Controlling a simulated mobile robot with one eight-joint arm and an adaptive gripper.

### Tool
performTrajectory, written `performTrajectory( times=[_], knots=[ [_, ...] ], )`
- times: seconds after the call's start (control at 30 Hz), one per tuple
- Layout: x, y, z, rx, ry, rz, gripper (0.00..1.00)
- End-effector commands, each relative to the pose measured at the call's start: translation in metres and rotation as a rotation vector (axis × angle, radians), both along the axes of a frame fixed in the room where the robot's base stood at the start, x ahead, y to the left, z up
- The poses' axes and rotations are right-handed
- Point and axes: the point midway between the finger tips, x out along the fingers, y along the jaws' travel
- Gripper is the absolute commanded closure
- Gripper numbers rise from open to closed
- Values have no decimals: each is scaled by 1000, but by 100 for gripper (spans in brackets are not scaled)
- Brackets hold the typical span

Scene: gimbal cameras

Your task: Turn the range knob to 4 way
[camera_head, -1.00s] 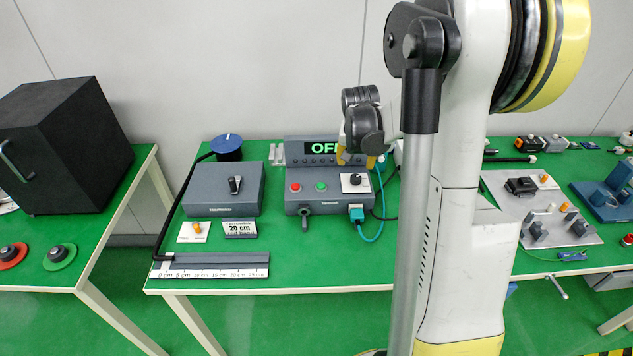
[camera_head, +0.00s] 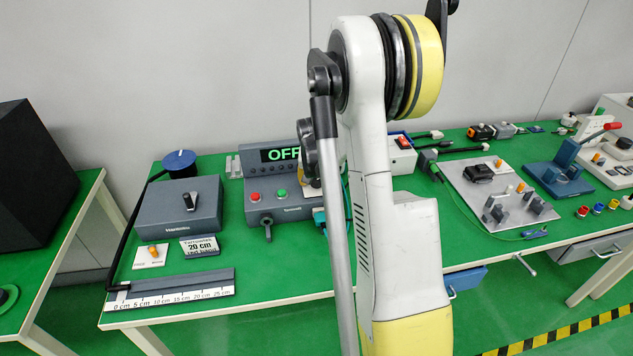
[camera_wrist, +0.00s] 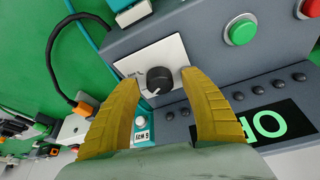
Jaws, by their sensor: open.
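The range knob (camera_wrist: 160,80) is a round black knob with a white pointer mark, on a white plate (camera_wrist: 128,64) on the grey control box (camera_wrist: 197,28). In the wrist view its pointer is toward the lower left; the plate's lettering is too small to read. My gripper (camera_wrist: 164,76) is open, its two yellow fingers on either side of the knob, and I cannot tell whether they touch it. In the head view my arm hides the knob; the box (camera_head: 283,213) and its display (camera_head: 278,155), reading OFF, are partly visible.
The box has a red button (camera_head: 255,197) and a green button (camera_wrist: 240,31). A plate with switches (camera_head: 497,190) lies to the right. Cables run close to the control box.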

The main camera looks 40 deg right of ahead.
Motion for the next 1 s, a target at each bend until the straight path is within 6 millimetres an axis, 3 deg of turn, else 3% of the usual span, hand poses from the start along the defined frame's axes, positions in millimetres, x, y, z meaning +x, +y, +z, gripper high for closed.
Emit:
performTrajectory(
  times=[0.07, 0.2, 0.23, 0.67, 1.0],
  knots=[
    [0, 0, 0, 0, 0, 0, 52],
    [0, 0, 0, 0, 0, 0, 94],
    [0, 0, 0, 0, 0, 0, 100],
    [0, 0, 0, 0, 0, 41, 100],
    [-1, -1, 0, 1, -1, 267, 100]
  ],
)
